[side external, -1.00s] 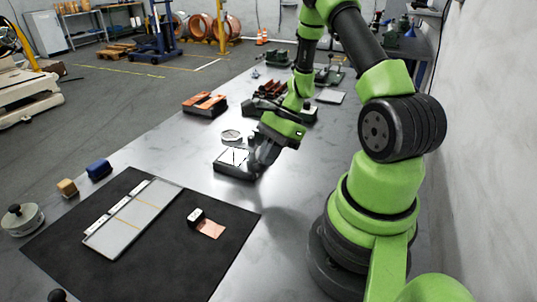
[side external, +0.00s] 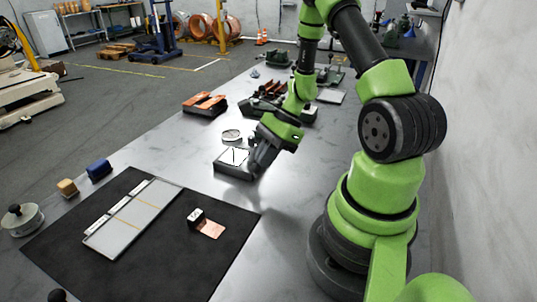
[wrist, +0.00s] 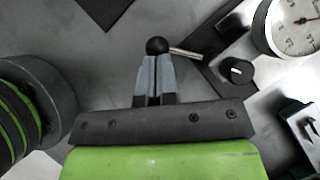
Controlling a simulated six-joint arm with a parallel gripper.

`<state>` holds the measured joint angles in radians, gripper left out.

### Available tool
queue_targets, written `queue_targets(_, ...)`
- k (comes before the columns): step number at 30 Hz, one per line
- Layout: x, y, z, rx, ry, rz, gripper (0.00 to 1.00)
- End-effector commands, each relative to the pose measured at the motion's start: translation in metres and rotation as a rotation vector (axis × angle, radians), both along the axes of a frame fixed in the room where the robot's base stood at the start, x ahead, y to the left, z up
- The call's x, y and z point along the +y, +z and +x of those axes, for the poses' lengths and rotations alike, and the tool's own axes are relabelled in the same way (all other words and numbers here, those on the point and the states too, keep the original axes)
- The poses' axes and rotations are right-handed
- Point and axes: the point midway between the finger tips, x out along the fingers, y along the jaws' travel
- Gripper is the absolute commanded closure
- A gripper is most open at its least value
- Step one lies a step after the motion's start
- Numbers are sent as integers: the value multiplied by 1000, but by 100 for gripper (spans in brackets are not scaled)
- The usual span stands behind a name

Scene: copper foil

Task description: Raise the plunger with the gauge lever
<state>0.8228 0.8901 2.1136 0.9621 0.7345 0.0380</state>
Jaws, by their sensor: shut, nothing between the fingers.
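The gauge (side external: 234,160) is a low grey-and-black unit near the middle of the bench, with a round white dial (side external: 232,135) behind its base. In the wrist view, the dial (wrist: 297,24) is at the upper right, cut by the edge. The gauge lever (wrist: 186,52) is a thin metal rod ending in a black ball (wrist: 157,46), reaching left from the gauge. My gripper (wrist: 157,62) is shut and empty, its tips right at the ball; whether they touch it I cannot tell. In the side view, my gripper (side external: 257,170) is tilted down at the gauge's right side. I cannot make out the plunger clearly.
A black knob (wrist: 237,70) sits on the gauge near the lever. A dark mat (side external: 150,270) with a pale panel (side external: 135,217) and a copper foil piece (side external: 211,229) lies in front. Orange-and-black parts (side external: 205,104) stand behind. Bare bench lies between gauge and mat.

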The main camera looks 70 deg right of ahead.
Motion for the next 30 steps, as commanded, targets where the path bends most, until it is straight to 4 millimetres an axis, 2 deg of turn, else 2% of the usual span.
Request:
queue_targets(10,14,0,8,3,-239,1,100)
queue_targets(18,22,0,21,0,-241,-1,100)
queue_targets(23,27,0,28,3,-371,1,100)
queue_targets(30,29,0,37,1,-368,1,100)
